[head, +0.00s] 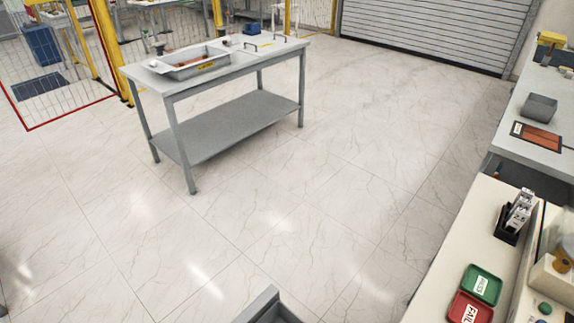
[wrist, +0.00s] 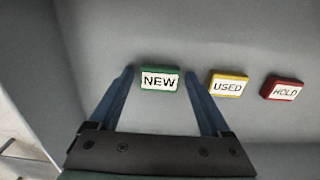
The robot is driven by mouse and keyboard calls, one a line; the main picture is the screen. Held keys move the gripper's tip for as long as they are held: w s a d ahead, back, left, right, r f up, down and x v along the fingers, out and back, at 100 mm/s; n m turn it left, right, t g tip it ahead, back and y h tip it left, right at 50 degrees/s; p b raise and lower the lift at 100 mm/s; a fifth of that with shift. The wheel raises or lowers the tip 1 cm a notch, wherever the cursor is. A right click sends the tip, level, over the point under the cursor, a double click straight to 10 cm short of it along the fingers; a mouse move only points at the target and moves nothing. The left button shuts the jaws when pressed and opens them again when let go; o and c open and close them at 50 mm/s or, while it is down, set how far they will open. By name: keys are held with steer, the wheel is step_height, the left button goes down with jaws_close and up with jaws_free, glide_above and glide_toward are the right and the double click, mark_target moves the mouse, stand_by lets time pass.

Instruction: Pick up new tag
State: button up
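The new tag (wrist: 160,79) is a small green block with a white label reading NEW. In the wrist view it lies on a grey surface (wrist: 175,30), upper middle. My gripper (wrist: 158,76) is open, with one blue finger on each side of the tag. The fingers appear apart from the tag; I cannot tell how far above the surface they are. The head view does not show my gripper or the tag clearly.
A yellow USED tag (wrist: 228,85) and a red HOLD tag (wrist: 282,88) lie to the right of the new tag. The USED tag is close to the right finger. A grey wall rises at the left. In the head view, a grey workbench (head: 225,130) stands across open floor.

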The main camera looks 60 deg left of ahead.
steer(key=c, duration=1.1)
